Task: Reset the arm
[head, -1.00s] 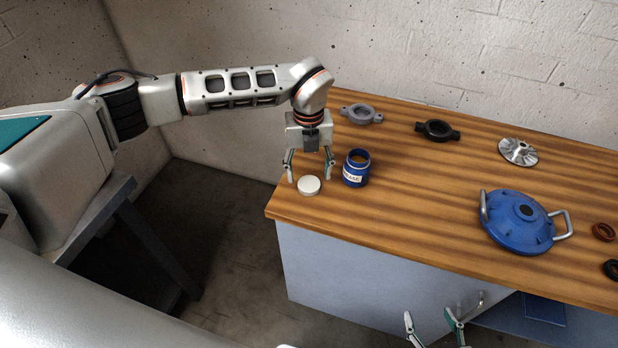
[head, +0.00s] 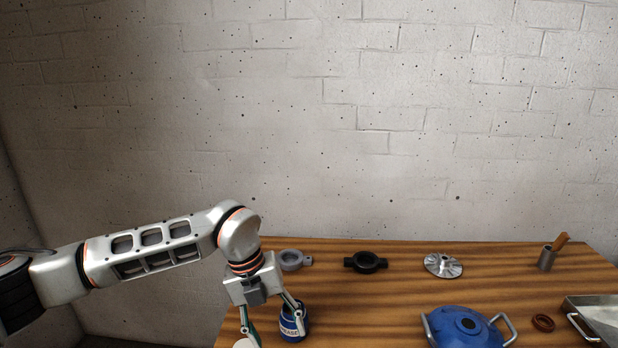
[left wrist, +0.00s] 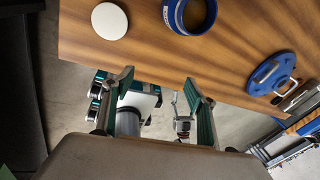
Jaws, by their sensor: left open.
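My left arm reaches in from the left in the head view. Its left gripper (head: 277,335) is open, pointing down over the near left part of the wooden bench (head: 385,305). Its spread, empty fingers also show in the left wrist view (left wrist: 158,78). The blue grease jar (head: 294,328) stands open, partly behind one finger in the head view. A white round lid (head: 244,343) lies beside it, cut by the frame edge; the left wrist view shows it whole (left wrist: 109,20). A small shape between the fingers in that view may be my right gripper (left wrist: 182,112); its jaws are unclear.
Behind stand a grey ring bracket (head: 292,260), a black ring bracket (head: 366,262) and a silver impeller (head: 443,265). A blue handled cover (head: 464,328), a brown ring (head: 543,322), a metal tray (head: 598,318) and a grey cup (head: 546,259) are to the right.

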